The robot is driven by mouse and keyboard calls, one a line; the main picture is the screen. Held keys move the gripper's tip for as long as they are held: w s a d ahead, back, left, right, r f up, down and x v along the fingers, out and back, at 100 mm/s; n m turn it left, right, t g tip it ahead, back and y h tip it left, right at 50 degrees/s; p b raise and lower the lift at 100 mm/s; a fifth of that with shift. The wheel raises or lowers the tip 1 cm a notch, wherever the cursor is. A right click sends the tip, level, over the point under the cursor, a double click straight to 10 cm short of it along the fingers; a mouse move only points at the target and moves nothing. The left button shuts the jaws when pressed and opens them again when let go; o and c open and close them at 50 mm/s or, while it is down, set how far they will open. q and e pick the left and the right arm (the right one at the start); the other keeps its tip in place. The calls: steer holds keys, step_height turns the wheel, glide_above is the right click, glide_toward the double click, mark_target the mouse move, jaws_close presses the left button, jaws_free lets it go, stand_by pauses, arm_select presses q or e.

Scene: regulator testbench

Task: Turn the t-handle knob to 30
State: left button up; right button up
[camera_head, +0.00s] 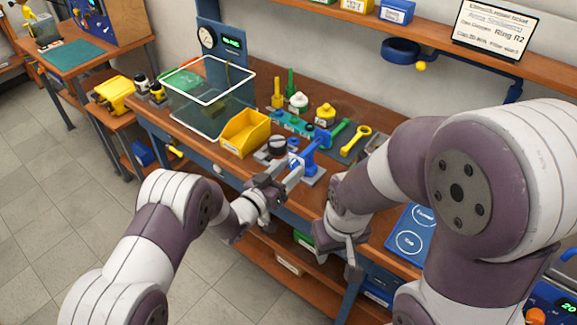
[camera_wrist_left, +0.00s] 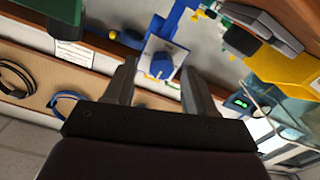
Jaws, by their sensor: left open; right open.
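A blue regulator fixture (camera_head: 309,154) stands on a light base plate near the front edge of the bench. In the left wrist view, a blue knob (camera_wrist_left: 162,66) sits on a white plate (camera_wrist_left: 176,52), with a small yellow mark at its lower end. I cannot read a scale on it. My left gripper (camera_head: 289,177) is open at the bench's front edge, just short of the fixture. In the wrist view the knob appears between its fingers, which seem apart from it. My right gripper (camera_head: 350,258) is open and empty, pointing down in front of the bench.
A yellow bin (camera_head: 245,132) and a clear box (camera_head: 212,95) stand left of the fixture. A green display (camera_head: 232,43) is on the back panel. A blue mat (camera_head: 410,238) lies at the right.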

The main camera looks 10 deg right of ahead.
arm_select(q)
steer(key=shift+w+d+r, duration=0.1)
steer(key=shift+w+d, duration=0.1)
steer(key=shift+d, duration=0.1)
steer(key=shift+w+d, duration=0.1)
steer(key=shift+w, duration=0.2)
steer(key=shift+s, duration=0.1)
jaws_close()
steer(key=shift+f+m+b, duration=0.3)
steer(key=shift+m+b, duration=0.5)
steer(key=shift+b, duration=0.3)
steer(key=m+b, duration=1.4)
steer(key=b, duration=0.4)
steer(key=shift+s+f+m, duration=0.1)
steer(key=shift+f+m, duration=0.05)
steer(key=shift+m, duration=0.15)
steer(key=shift+r+m+b, duration=0.25)
steer(key=shift+m+b, duration=0.75)
steer(key=shift+b, duration=0.05)
steer(key=shift+d, duration=0.1)
jaws_free()
